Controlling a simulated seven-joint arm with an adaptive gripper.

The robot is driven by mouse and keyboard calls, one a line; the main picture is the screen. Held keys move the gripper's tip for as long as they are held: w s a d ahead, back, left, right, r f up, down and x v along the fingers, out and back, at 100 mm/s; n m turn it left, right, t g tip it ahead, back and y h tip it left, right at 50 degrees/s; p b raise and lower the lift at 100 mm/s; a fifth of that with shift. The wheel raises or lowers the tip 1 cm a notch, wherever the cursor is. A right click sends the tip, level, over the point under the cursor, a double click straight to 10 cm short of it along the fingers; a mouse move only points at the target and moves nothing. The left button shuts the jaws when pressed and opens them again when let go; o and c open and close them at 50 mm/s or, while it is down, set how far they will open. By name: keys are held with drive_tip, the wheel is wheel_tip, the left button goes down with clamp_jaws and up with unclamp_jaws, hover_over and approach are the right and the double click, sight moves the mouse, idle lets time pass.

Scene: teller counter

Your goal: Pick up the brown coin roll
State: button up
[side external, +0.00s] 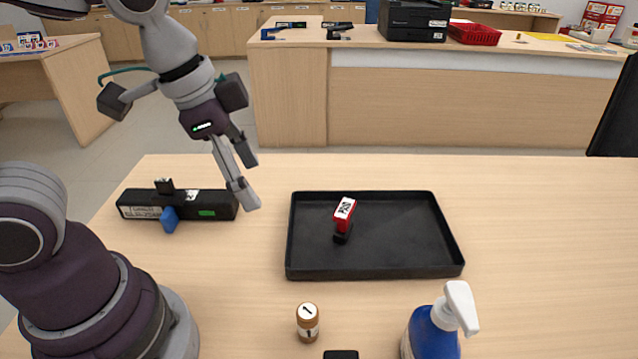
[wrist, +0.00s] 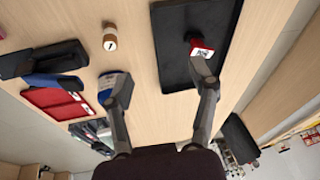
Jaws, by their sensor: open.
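The brown coin roll (side external: 308,328) stands upright on the wooden counter, in front of the black tray, with a white top marked "1". In the wrist view the coin roll (wrist: 110,42) is near the top, left of the tray and beyond my fingertips. My gripper (side external: 249,182) is open and empty, held above the counter left of the tray and well apart from the roll. In the wrist view my gripper (wrist: 163,86) shows its two fingers spread wide with nothing between them.
The black tray (side external: 375,272) holds a red-and-black stamp (side external: 344,215). A blue spray bottle (side external: 432,335) stands right of the roll, and a small black object (side external: 341,355) lies at the front edge of view. A black device (side external: 180,203) lies at left. The right counter is clear.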

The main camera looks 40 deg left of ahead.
sight(307, 311)
drive_tip(key=d+f+m+g, duration=0.1)
drive_tip(key=d+f+m, duration=0.1)
drive_tip(key=d+m, duration=0.1)
drive_tip(key=d+f+m+g, duration=0.1)
drive_tip(key=d+f+m, duration=0.1)
drive_tip(key=m, duration=0.3)
drive_tip(key=d+f+m+g, duration=0.1)
drive_tip(key=d+f+m, duration=0.2)
drive_tip(key=d+m, duration=0.1)
drive_tip(key=shift+w+d+f+m+y, duration=0.1)
drive_tip(key=shift+w+m+y, duration=0.2)
drive_tip(key=shift+w, duration=0.05)
drive_tip(key=shift+m+g, duration=0.3)
drive_tip(key=f, duration=0.7)
drive_tip(key=s+f, duration=0.1)
drive_tip(key=f, duration=0.3)
drive_tip(key=shift+r, duration=0.1)
drive_tip(key=shift+c, duration=0.2)
clamp_jaws()
